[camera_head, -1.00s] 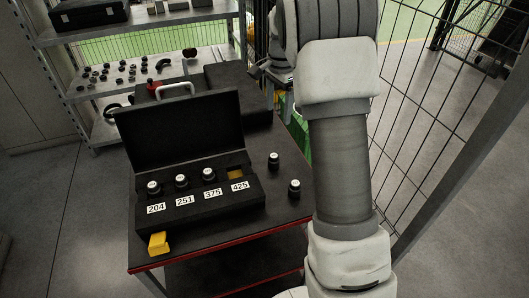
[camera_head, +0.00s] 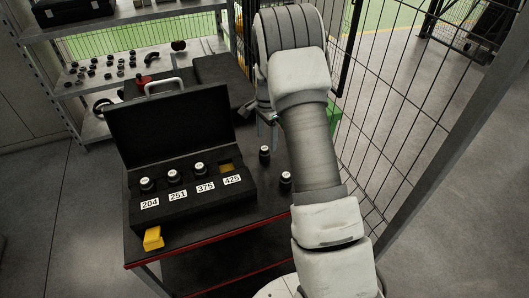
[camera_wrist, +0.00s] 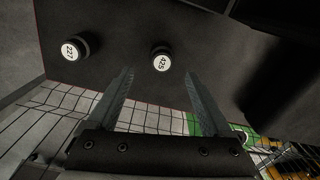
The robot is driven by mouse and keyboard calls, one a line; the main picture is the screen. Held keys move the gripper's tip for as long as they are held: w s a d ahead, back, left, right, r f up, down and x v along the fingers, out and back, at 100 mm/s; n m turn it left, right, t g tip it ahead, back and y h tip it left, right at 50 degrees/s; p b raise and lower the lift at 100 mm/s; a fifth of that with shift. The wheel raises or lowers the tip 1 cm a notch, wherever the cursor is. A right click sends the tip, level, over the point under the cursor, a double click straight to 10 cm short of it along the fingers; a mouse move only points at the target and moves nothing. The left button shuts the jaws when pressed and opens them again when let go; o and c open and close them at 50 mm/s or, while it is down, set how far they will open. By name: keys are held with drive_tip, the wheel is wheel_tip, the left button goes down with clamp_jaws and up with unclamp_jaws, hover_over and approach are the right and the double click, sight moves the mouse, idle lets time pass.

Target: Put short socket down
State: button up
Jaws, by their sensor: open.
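Two short dark sockets with pale tops stand upright on the dark table top, right of the case. The wrist view shows their labels: 425 (camera_wrist: 161,59) and 227 (camera_wrist: 70,49). In the head view, one socket (camera_head: 264,154) stands farther back and the other (camera_head: 286,180) nearer the front right edge. My gripper (camera_wrist: 160,74) is open and empty. The 425 socket lies beyond its fingertips, roughly in line with the gap between them, and the fingers do not appear to touch it. In the head view my gripper (camera_head: 267,128) is partly hidden by my arm.
An open black case (camera_head: 200,208) holds three sockets at labels 204, 251 and 375; the yellow-lined 425 slot is empty. A yellow block (camera_head: 153,238) sits at the table's front left. A wire fence (camera_head: 400,100) stands to the right and shelves (camera_head: 150,60) behind.

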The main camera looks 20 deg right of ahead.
sight(265, 148)
drive_tip(key=f, duration=0.1)
drive_tip(key=f+p, duration=0.1)
drive_tip(key=f, duration=0.2)
drive_tip(key=shift+a, duration=0.35)
drive_tip(key=shift+f, duration=0.6)
clamp_jaws()
